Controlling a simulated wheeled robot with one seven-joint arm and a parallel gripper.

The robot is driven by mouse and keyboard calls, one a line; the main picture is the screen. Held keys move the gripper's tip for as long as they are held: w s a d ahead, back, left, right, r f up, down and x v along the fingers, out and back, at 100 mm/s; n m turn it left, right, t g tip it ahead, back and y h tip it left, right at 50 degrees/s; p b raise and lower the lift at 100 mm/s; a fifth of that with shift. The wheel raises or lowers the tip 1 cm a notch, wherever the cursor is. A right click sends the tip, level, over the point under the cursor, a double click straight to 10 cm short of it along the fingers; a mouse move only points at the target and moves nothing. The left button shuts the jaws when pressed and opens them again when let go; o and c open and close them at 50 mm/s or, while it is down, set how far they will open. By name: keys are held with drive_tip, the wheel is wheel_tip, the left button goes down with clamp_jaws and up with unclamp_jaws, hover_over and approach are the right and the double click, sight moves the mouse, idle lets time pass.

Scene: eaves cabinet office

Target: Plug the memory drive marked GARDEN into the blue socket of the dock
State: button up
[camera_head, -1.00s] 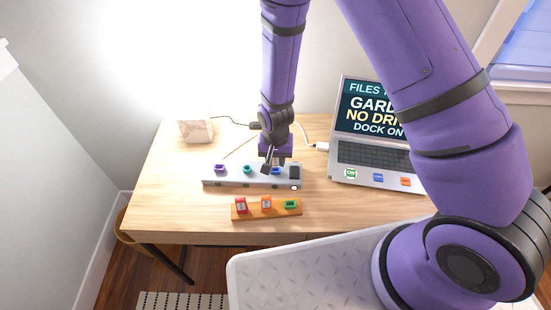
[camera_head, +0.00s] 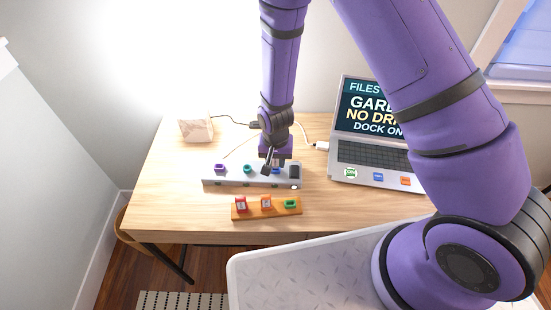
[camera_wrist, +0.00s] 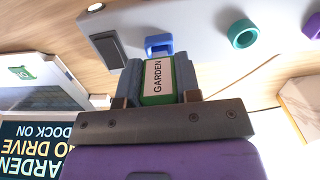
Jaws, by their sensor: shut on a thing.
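My gripper (camera_wrist: 160,92) is shut on a green memory drive (camera_wrist: 157,82) whose white label reads GARDEN. The grey dock (camera_head: 232,177) lies on the desk with a purple socket (camera_head: 219,168), a teal socket (camera_head: 247,169) and a blue socket (camera_wrist: 158,44). In the wrist view the drive's far end is close to the blue socket and in line with it. I cannot tell whether they touch. In the head view my gripper (camera_head: 270,160) is over the dock's right part and partly hides the blue socket.
An orange rack (camera_head: 270,211) in front of the dock holds a red drive (camera_head: 241,204), an orange drive (camera_head: 266,202) and a green slot (camera_head: 290,204). A laptop (camera_head: 375,152) stands at right, its screen partly hidden by my arm. A beige block (camera_head: 195,128) sits at the back left.

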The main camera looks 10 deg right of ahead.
drive_tip(key=shift+f, duration=0.75)
drive_tip(key=o, duration=1)
drive_tip(key=shift+o, duration=0.2)
wheel_tip(320, 180, up, 11)
drive_tip(key=shift+f, duration=0.15)
